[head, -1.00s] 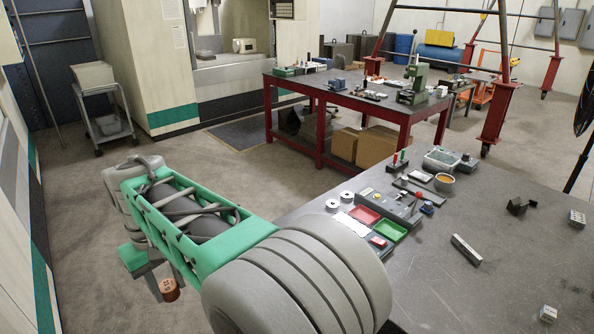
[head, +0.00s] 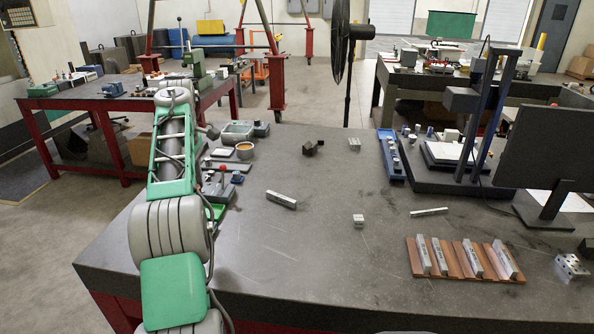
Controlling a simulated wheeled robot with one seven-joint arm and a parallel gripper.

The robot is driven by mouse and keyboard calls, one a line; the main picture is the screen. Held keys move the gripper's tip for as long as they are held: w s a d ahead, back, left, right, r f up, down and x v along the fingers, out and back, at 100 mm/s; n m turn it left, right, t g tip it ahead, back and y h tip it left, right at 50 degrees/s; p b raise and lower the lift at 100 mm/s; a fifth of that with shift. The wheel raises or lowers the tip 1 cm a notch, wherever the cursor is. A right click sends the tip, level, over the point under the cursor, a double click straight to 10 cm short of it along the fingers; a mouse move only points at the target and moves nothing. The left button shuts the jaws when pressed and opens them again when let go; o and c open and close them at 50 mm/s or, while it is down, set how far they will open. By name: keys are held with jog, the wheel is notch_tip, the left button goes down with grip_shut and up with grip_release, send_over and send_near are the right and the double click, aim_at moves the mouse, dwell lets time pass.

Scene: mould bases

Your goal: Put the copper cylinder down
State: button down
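The copper cylinder does not show in the head view now. My arm reaches away from me along the left edge of the grey table (head: 310,255). Its green and grey links hide whatever is beneath and behind them. My gripper's fingers are not visible, so its hold cannot be seen at this moment.
A brown rack (head: 420,271) with several metal bars stands at the table's front right. Loose metal blocks, one of them a long bar (head: 281,200), lie mid-table. A blue-framed stand (head: 470,130) and a dark monitor (head: 550,140) are at the right. The front middle is bare.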

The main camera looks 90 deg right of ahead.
jog(key=s+d+f, duration=0.1)
jog(key=s+d, duration=0.3)
jog(key=s, duration=0.5)
jog(key=s+a+r+b, duration=0.1)
jog(key=s+a+r, duration=0.15)
jog(key=a, duration=0.25)
jog(key=s+a+r+b, duration=0.1)
jog(key=s+a+r, duration=0.15)
jog(key=a, duration=0.35)
jog(key=s+a+f+b, duration=0.1)
jog(key=s+a+f, duration=0.15)
jog(key=a, duration=0.55)
jog(key=s+a+f+b, duration=0.1)
jog(key=s+a+f, duration=0.15)
jog(key=a, duration=0.55)
jog(key=p, duration=0.3)
send_over(251, 262)
notch_tip(251, 262, down, 12)
jog(key=shift+w+f, duration=0.1)
jog(key=shift+f, duration=0.05)
jog(key=shift+a+f, duration=0.1)
jog(key=shift+f, duration=0.3)
jog(key=shift+f, duration=0.1)
jog(key=c, duration=0.9)
grip_release()
jog(key=shift+f, duration=0.1)
jog(key=shift+c, duration=0.2)
